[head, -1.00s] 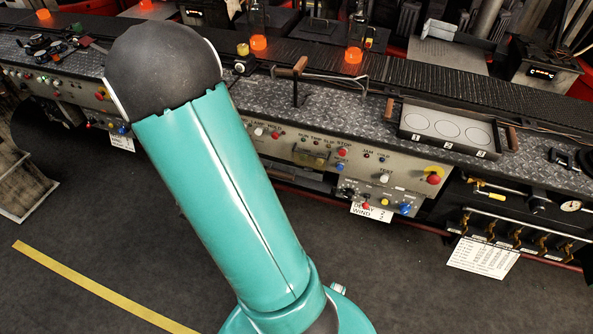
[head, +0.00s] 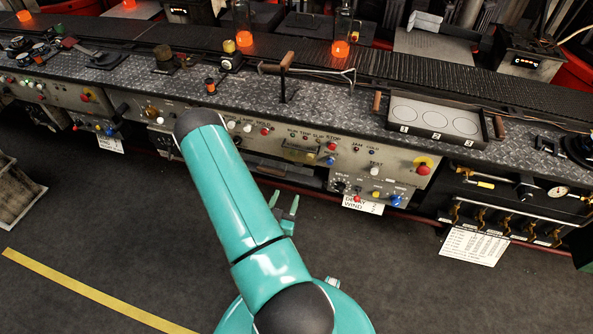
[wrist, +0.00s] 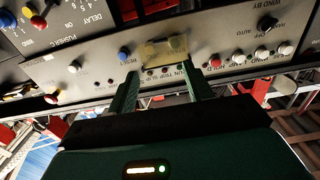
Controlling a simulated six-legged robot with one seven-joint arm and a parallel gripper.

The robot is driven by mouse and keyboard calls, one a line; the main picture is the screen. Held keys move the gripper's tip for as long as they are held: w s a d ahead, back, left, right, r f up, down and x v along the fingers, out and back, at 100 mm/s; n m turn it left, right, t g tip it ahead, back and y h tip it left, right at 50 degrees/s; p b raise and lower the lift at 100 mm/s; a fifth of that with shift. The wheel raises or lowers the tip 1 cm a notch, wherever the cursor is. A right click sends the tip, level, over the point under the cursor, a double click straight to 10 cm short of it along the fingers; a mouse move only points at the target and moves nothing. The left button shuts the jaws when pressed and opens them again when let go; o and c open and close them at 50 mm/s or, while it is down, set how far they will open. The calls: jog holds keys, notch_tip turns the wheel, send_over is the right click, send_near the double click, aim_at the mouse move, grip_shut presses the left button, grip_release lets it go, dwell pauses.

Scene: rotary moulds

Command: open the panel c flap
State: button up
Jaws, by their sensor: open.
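A small translucent yellow flap (head: 300,156) sits on the grey control panel (head: 345,153) below the bench edge. I take it for the panel c flap, though no letter is legible. It appears to lie against the panel, closed. In the wrist view the flap (wrist: 164,50) is just beyond my fingertips, roughly centred between them. My gripper (head: 284,203) is open and empty, in front of the panel and lower than the flap in the head view. In the wrist view my gripper (wrist: 161,80) shows two green fingers spread apart. Whether a fingertip touches the panel cannot be told.
Buttons and knobs surround the flap, including a blue button (wrist: 124,53) and a red one (wrist: 215,61). A tray with three ovals (head: 435,122) and a wooden-handled lever (head: 287,62) stand on the bench. The dark floor (head: 100,220) in front is clear.

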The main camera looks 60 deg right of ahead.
aim_at(299, 158)
jog(key=w+d, duration=0.2)
jog(key=d, duration=1)
jog(key=shift+d, duration=0.3)
grip_shut()
